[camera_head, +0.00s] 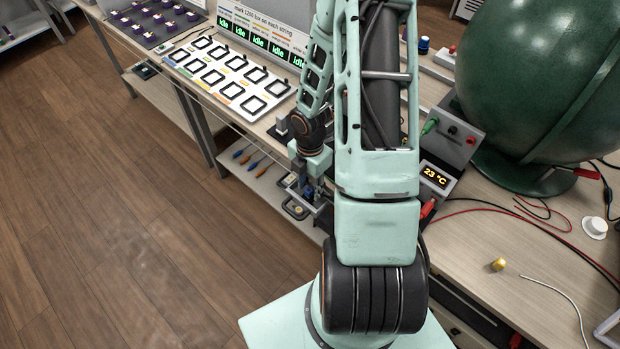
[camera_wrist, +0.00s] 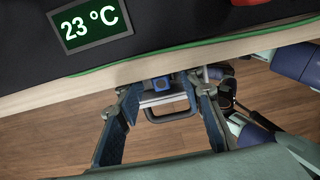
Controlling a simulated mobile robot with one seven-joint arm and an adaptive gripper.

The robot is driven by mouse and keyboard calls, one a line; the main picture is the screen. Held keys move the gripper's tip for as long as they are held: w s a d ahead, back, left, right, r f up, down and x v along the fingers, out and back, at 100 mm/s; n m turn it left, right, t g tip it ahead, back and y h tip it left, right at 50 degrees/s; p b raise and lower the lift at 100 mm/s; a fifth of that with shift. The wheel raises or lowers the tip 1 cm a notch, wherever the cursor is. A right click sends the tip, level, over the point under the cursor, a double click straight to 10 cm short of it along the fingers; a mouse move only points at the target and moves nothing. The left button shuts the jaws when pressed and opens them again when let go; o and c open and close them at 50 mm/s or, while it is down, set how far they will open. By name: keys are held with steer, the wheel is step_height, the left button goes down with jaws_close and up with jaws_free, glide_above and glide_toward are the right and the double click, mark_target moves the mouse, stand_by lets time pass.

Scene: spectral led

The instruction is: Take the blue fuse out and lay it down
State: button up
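A small blue block with a round dark centre (camera_wrist: 161,85), which may be the blue fuse, shows in the wrist view below the table edge. It sits by a silver bar with a dark loop handle (camera_wrist: 170,117). My gripper (camera_wrist: 163,91) is open, with one finger on each side of the block in the picture. A gap shows on both sides, and I cannot tell the depth between them. In the head view my gripper (camera_head: 310,196) is low at the table's front edge. My arm hides much there, and I cannot make out the fuse.
A green sphere (camera_head: 540,75), loose cables (camera_head: 480,212) and a yellow piece (camera_head: 498,265) are at right. A white board with black frames (camera_head: 228,78) lies at left.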

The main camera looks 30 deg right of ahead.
steer(key=shift+f, duration=0.7)
steer(key=shift+c, duration=0.7)
jaws_close()
